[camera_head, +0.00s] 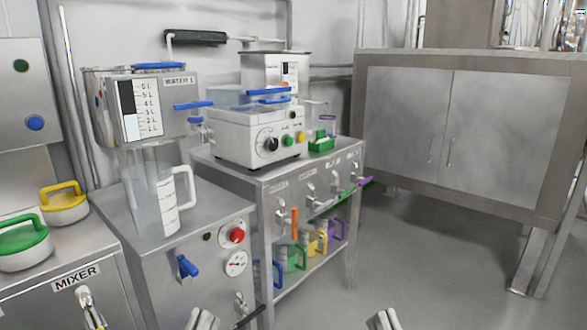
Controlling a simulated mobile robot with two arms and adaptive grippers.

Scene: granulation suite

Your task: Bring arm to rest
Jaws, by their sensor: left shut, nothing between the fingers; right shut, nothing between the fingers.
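My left gripper (203,319) shows only as its tip at the bottom edge of the head view, left of the middle. It is shut and empty. My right gripper (382,319) shows at the bottom edge, right of the middle. It is also shut and empty. Both are apart from each other and I see nothing held in them. The rest of both arms is out of the picture.
A steel cabinet (180,205) carries a clear jug (150,205) behind my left gripper. A steel bench (262,185) holds a white device (258,140). Pots with green (22,237) and yellow (63,198) handles stand left. Open floor (420,260) lies right.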

